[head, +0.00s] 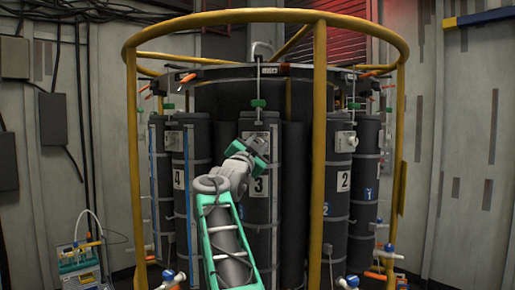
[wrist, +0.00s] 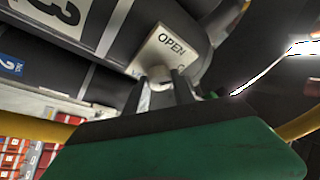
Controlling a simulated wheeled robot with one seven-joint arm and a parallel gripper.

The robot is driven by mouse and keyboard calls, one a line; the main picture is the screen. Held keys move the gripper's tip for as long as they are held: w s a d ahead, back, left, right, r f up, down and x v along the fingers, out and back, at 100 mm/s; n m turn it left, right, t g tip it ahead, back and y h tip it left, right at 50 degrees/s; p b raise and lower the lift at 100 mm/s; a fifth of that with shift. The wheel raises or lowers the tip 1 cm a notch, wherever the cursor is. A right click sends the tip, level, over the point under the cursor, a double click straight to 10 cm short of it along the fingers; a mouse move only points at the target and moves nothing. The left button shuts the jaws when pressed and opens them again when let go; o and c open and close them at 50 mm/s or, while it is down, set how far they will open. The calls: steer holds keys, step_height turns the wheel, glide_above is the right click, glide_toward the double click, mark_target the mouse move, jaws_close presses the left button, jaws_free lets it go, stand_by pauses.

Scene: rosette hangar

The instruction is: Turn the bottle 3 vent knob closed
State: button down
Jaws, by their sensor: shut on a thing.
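Bottle 3 (head: 261,210) is a dark upright cylinder with a white "3" label, at the middle of the rack in the head view. In the wrist view, a pale plate marked "OPEN" (wrist: 166,46) is fixed to the dark bottle, with a second word partly cut off by a finger. My gripper (wrist: 160,90) is in front of this plate, its two dark fingers shut on the whitish vent knob (wrist: 158,98) just below it. The fingers hide much of the knob, so its angle is unclear. In the head view my gripper (head: 258,147) covers the knob, above the "3" label.
A yellow tubular frame (head: 318,150) rings the rack, with an upright just right of my arm. Bottle 4 (head: 180,205) and bottle 2 (head: 340,190) stand on either side. A device with a hose (head: 80,262) is at the lower left.

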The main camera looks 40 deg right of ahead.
steer(key=m+g+p, duration=0.1)
steer(key=m, duration=0.1)
steer(key=m+g, duration=0.1)
steer(key=m, duration=0.1)
steer(key=m+p, duration=0.1)
steer(key=m, duration=0.1)
steer(key=shift+w+r+m+g+p, duration=0.1)
steer(key=shift+r+m+g+p, duration=0.15)
steer(key=shift+m+g+p, duration=0.15)
steer(key=shift+m+g+y+p, duration=0.5)
steer(key=shift+m+p, duration=0.25)
steer(key=shift+m, duration=0.45)
steer(key=shift+m+y+p, duration=0.4)
steer(key=shift+m+p, duration=0.25)
steer(key=shift+m, duration=0.35)
steer(key=shift+f, duration=0.15)
steer(key=c, duration=1.1)
jaws_free()
steer(key=shift+o, duration=0.2)
